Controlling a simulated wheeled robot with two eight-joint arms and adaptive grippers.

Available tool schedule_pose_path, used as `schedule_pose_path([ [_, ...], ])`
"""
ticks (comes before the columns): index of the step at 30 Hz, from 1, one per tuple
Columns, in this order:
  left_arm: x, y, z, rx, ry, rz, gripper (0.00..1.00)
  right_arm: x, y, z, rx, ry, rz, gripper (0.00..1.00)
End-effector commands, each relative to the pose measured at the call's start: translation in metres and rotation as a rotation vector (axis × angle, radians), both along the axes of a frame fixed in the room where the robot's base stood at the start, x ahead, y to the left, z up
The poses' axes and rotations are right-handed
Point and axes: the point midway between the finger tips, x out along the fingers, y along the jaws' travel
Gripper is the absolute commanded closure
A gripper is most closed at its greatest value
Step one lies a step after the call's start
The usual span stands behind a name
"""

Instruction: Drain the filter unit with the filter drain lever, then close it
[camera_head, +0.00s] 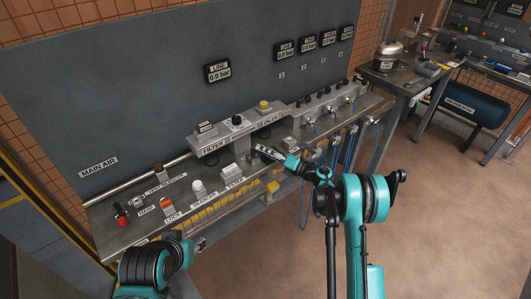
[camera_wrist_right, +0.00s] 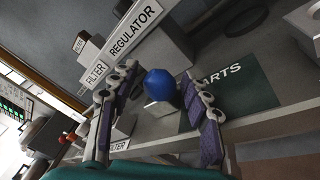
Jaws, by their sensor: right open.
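The filter unit (camera_head: 212,142), a grey block with a FILTER label, sits on the bench's raised rail, left of the regulator. Its label also shows in the right wrist view (camera_wrist_right: 95,75). My right gripper (camera_head: 264,153) is in front of the regulator end of the rail. In the right wrist view its two fingers (camera_wrist_right: 158,80) are apart, with a round blue knob (camera_wrist_right: 160,85) showing between them. I cannot tell if the fingers touch it, and its stem is hidden. I cannot tell whether this knob is the filter drain lever.
A dark green PARTS mat (camera_wrist_right: 235,90) lies on the bench beside the right finger. A red knob (camera_head: 121,219), an orange-topped part (camera_head: 166,205) and a white silencer (camera_head: 198,188) stand along the bench's left half. Gauges (camera_head: 217,71) on the panel read 0.0 bar.

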Motion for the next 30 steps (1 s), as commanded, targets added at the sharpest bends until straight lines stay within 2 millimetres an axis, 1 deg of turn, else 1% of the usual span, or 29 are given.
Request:
schedule_pose_path([
  [2,0.0,0.0,0.0,0.0,0.0,0.0,0.6,0.0,0.0,0.0,0.0,0.0,0.0,0.52],
  [5,0.0,0.0,0.0,0.0,0.0,0.0,0.6,0.0,0.0,0.0,0.0,0.0,0.0,0.76],
  [6,0.0,0.0,0.0,0.0,0.0,0.0,0.6,0.0,0.0,0.0,0.0,0.0,0.0,0.87],
  [7,0.0,0.0,0.0,0.0,0.0,0.0,0.6,0.0,0.0,0.0,0.0,0.0,0.0,0.95],
  [8,0.0,0.0,0.0,0.0,0.0,0.0,0.6,0.0,0.0,0.0,0.0,0.0,0.0,1.0],
  [14,0.0,0.0,0.0,0.0,0.0,0.0,0.6,0.0,0.0,0.0,0.0,0.0,0.005,1.0],
  [20,0.0,0.0,-0.002,0.0,0.0,0.0,0.6,0.004,-0.001,-0.001,-0.001,-0.001,0.057,1.0],
  [30,0.0,0.0,-0.008,0.0,0.0,0.0,0.6,0.015,0.001,-0.001,-0.001,-0.001,0.28,1.0],
])
